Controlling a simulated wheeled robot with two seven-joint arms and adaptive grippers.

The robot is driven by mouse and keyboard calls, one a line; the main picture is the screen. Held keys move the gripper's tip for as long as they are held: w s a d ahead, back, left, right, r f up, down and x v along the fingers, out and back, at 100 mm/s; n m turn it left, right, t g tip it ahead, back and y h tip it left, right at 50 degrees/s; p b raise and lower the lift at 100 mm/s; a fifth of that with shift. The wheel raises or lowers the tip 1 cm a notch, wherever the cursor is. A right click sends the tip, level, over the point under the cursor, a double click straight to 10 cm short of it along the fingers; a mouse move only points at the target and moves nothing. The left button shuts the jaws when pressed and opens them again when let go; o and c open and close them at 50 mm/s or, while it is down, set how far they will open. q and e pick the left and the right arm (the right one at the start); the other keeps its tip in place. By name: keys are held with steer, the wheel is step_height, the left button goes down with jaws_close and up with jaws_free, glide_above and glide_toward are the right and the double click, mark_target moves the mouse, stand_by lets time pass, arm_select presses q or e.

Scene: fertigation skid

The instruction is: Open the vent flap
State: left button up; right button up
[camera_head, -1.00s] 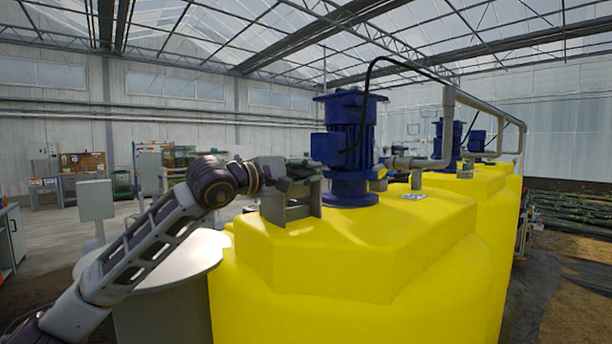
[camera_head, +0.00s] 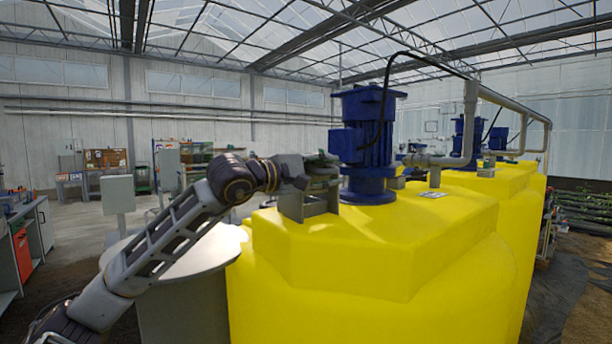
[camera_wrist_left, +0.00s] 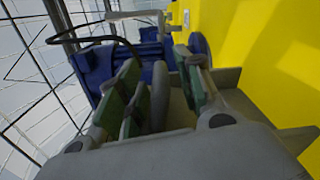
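A grey vent housing (camera_head: 309,204) with side walls stands on top of the near yellow tank (camera_head: 390,240), left of the blue motor. My left gripper (camera_head: 324,166) is at the top of this housing, and its fingers partly hide it. In the left wrist view, the green-padded fingers (camera_wrist_left: 163,92) stand apart. A grey rounded plate (camera_wrist_left: 159,97), seen nearly edge-on, shows between them; it may be the vent flap. A gap shows between it and the right finger. Contact on the other side cannot be told. My right gripper is out of view.
The blue motor (camera_head: 365,140) stands close beyond the gripper, with a black cable arching above it. Grey pipes (camera_head: 440,160) run to the right along more tanks. A round grey lid (camera_head: 180,262) lies below my left arm. Floor at the left is open.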

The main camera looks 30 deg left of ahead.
mark_target(313, 173)
arm_select(q)
steer(key=shift+s+a, duration=0.35)
steer(key=shift+s, duration=0.25)
steer(key=shift+s+a, duration=0.2)
steer(key=shift+s, duration=0.5)
steer(key=shift+s+a, duration=0.6)
steer(key=shift+s, duration=0.2)
steer(key=shift+s, duration=0.35)
steer(key=shift+s, duration=0.25)
steer(key=shift+s+d, duration=0.1)
steer(key=shift+s, duration=0.2)
steer(key=shift+v, duration=2.7)
steer(key=shift+f, duration=0.1)
